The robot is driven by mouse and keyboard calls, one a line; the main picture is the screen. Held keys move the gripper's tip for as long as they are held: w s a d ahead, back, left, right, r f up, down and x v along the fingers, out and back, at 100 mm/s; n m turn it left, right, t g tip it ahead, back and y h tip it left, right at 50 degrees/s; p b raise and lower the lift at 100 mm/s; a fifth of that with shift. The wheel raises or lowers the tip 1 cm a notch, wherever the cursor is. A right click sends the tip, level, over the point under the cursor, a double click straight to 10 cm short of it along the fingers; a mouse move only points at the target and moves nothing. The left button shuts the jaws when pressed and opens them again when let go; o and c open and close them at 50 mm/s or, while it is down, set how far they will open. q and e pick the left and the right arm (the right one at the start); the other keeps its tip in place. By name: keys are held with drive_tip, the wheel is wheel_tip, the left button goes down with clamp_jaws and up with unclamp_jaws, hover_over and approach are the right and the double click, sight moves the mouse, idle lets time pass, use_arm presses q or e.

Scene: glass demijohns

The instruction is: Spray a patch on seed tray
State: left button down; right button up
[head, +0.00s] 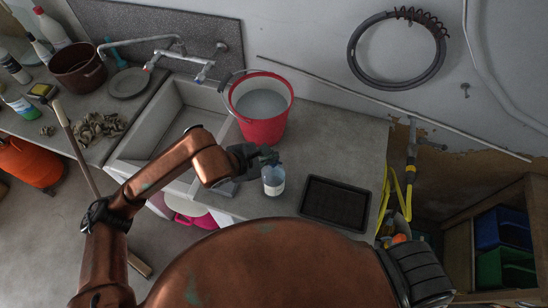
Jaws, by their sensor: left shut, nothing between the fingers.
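The black seed tray (335,203) lies flat on the grey counter, right of centre. A small translucent bluish bottle with a pale label (273,184) stands upright on the counter to its left, apart from it. My left gripper (262,156) is at the top of this bottle. It looks shut, with nothing between its fingers. The dark gripper partly covers the bottle's top, so I cannot tell whether they touch. My right gripper is not in view.
A red bucket (264,128) stands just behind my left gripper. Yellow straps (404,190) hang past the counter's right end. Bare counter lies behind the tray.

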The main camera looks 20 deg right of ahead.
use_arm(q)
drive_tip(key=shift+r+p, duration=1.2)
drive_tip(key=shift+r, duration=1.85)
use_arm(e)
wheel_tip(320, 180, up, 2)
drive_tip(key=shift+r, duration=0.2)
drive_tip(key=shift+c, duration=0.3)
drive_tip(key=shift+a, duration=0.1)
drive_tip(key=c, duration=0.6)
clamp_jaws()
